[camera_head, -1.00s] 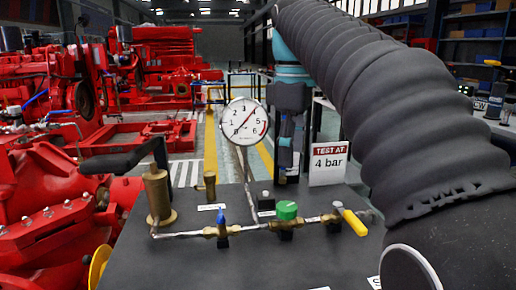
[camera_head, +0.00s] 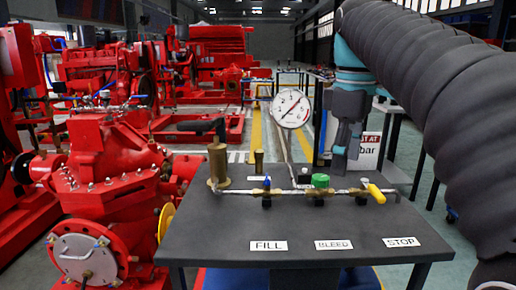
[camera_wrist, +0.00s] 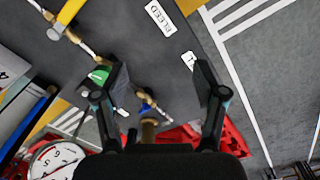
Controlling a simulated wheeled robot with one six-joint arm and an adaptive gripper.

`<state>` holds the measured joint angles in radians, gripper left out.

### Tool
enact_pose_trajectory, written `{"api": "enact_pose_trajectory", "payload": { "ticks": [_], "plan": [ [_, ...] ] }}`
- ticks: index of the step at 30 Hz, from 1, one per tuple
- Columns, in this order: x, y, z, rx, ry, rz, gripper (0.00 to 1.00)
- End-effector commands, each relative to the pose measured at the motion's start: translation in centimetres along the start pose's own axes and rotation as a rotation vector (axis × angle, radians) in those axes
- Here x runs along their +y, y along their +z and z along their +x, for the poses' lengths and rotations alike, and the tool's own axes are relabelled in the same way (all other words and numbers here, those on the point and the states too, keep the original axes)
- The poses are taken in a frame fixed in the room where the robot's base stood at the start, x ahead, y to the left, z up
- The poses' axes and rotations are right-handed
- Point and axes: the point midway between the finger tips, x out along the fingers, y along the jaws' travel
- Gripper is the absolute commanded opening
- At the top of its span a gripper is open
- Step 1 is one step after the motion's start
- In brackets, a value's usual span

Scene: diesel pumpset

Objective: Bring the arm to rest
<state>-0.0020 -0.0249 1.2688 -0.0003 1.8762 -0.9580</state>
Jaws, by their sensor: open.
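My gripper (camera_head: 347,143) hangs at the end of my arm over the back right part of the dark test bench (camera_head: 330,228), beside the gauge. In the wrist view my gripper (camera_wrist: 160,95) has its two fingers wide apart with nothing between them but the bench and fittings further off. The pressure gauge (camera_head: 291,108) stands on its stem just left of my gripper. My arm, in a ribbed dark sleeve, comes down from the upper right. Parts of the gripper's far side are hidden in the head view.
A pipe carries a blue-handled valve (camera_head: 267,184), a green knob (camera_head: 320,181) and a yellow lever (camera_head: 376,194). A brass cylinder (camera_head: 218,165) stands at left. The sign (camera_head: 368,152) is partly covered by my gripper. Red pump machinery (camera_head: 110,180) fills the left.

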Motion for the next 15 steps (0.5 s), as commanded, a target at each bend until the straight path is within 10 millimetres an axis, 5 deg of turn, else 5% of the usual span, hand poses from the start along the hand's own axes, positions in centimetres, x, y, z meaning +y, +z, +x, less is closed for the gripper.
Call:
{"api": "enact_pose_trajectory", "payload": {
  "ticks": [15],
  "plan": [
    [-3.4, 2.4, 5.1, 0.090, 0.097, 0.267, 0.71]
  ]
}}
